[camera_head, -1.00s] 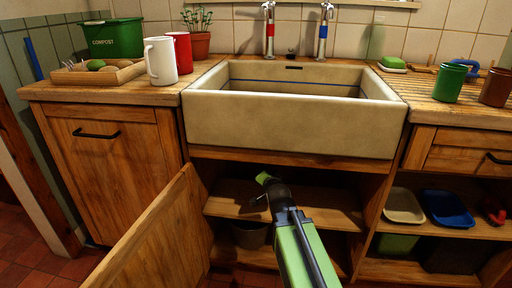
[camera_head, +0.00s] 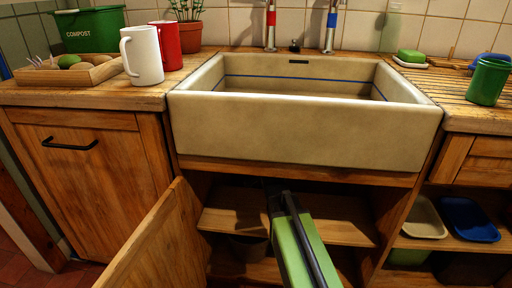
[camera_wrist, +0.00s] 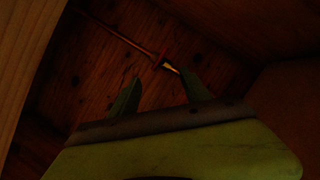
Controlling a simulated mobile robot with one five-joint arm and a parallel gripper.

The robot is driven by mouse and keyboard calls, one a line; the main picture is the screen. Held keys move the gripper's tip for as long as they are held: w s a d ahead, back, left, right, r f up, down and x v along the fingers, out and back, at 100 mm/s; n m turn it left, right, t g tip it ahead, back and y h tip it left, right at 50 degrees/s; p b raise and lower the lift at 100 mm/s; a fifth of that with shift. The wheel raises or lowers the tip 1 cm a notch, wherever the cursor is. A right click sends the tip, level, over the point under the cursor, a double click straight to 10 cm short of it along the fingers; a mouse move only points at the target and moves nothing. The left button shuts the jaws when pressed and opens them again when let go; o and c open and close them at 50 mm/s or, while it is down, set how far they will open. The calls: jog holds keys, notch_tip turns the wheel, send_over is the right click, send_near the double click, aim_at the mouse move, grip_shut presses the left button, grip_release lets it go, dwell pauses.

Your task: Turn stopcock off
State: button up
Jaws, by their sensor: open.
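In the wrist view, a thin copper-coloured pipe (camera_wrist: 125,36) runs across the dark wooden back of the cupboard. A small fitting with a pale tip (camera_wrist: 167,65) sits at its end, which looks like the stopcock; its handle position is too dark to tell. My gripper (camera_wrist: 160,86) is open and empty, with its two green fingers pointing at the fitting, which lies just beyond and between the fingertips. In the head view my green arm reaches into the open cupboard under the sink, and the gripper and stopcock are hidden there.
The open cupboard door (camera_head: 155,240) stands to the left of my arm. A pale frame edge (camera_wrist: 25,55) is close at the left in the wrist view.

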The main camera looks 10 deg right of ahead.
jog(key=b+x, duration=0.3)
jog(key=x, duration=1.2)
jog(key=shift+b, duration=0.3)
